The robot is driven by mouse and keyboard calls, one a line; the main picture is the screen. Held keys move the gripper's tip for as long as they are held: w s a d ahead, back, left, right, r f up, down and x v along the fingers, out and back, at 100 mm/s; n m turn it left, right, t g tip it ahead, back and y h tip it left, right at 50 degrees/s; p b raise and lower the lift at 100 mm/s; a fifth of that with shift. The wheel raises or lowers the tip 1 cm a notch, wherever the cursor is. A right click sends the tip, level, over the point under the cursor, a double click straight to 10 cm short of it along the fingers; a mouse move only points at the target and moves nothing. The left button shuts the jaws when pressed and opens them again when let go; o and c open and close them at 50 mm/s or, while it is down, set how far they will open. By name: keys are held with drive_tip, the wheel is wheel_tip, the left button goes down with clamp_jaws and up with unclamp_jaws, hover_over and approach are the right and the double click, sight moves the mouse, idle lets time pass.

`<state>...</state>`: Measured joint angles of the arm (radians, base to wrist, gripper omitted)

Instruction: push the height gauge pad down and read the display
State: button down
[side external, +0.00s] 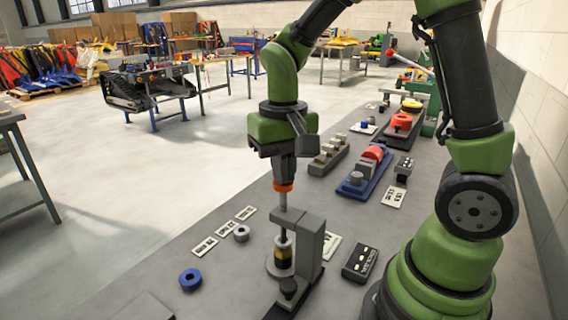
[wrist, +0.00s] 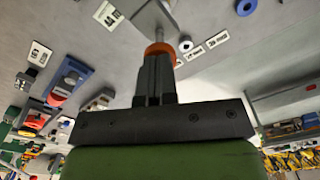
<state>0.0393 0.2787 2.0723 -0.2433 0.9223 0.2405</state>
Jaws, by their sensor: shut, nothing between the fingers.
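The height gauge (side external: 312,245) is a grey post with an arm, standing on the bench. Its orange pad (side external: 283,187) sits on top of a thin upright rod that runs down through the arm. A black and yellow piece (side external: 284,257) stands on a round plate below the rod. My gripper (side external: 283,180) is shut and points down right at the pad; I cannot tell whether they touch. In the wrist view the orange pad (wrist: 158,50) shows at the shut fingertips (wrist: 156,60). A dark box (side external: 360,263) with pale marks lies right of the gauge; I cannot read any value.
A blue ring (side external: 190,279), a grey ring (side external: 241,233) and white label cards (side external: 204,247) lie left of the gauge. A blue carrier (side external: 364,172) and a grey carrier (side external: 328,156) stand behind. Bare bench lies between the gauge and the carriers.

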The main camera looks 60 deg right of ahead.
drive_tip(key=shift+f, duration=0.6)
idle(0.7)
idle(0.6)
drive_tip(key=shift+r, duration=4.1)
drive_tip(key=s+a+r+n+t+y, duration=0.1)
drive_tip(key=s+a+r+t, duration=0.1)
drive_tip(key=s, duration=0.3)
drive_tip(key=s+a+r+n+t+y, duration=0.1)
drive_tip(key=s+r+t, duration=0.1)
drive_tip(key=s+t, duration=0.3)
drive_tip(key=shift+s+a, duration=0.35)
drive_tip(key=shift+s, duration=0.25)
